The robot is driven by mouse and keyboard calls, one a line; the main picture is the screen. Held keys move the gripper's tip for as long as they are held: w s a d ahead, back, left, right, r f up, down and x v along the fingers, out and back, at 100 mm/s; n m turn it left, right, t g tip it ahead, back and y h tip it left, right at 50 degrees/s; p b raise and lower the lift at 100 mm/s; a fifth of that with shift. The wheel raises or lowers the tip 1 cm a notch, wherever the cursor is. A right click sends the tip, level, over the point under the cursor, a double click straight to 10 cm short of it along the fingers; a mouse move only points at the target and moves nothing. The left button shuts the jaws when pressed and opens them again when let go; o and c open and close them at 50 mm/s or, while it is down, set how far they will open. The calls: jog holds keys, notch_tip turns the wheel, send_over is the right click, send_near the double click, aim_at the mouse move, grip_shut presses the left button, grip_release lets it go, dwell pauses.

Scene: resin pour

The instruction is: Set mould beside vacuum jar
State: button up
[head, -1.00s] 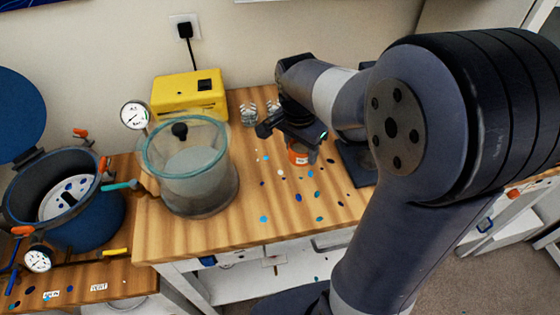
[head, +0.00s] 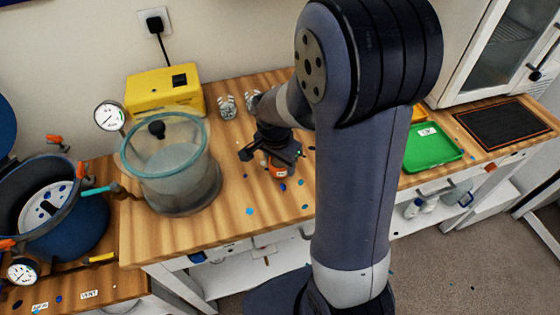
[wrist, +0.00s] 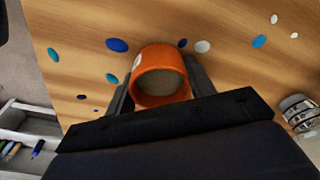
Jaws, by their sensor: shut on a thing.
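The mould is an orange round cup (wrist: 160,77) with a greyish inside. In the wrist view it sits between the two fingers of my gripper (wrist: 160,90), which is shut on it. In the head view the orange mould (head: 277,171) shows under my gripper (head: 276,158), with its upper part hidden. I cannot tell whether it touches the bench. The vacuum jar (head: 170,170) is a clear round vessel with a lid and black knob, on the wooden bench to the left of the mould. A gap of bare bench lies between them.
A yellow pump (head: 163,92) stands behind the jar. Small clear cups (head: 228,106) stand at the back. A blue pressure pot (head: 62,215) is at the left. A green tray (head: 433,148) and a dark mat (head: 502,123) lie at the right. Blue and white spots dot the bench.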

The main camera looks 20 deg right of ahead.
jog(key=shift+f, duration=0.1)
jog(key=shift+f, duration=0.15)
jog(key=o, duration=1)
jog(key=r, duration=0.8)
jog(key=s+a+r, duration=0.1)
jog(key=r, duration=0.3)
jog(key=shift+a+r, duration=0.1)
jog(key=shift+r, duration=0.15)
jog(key=shift+f, duration=0.1)
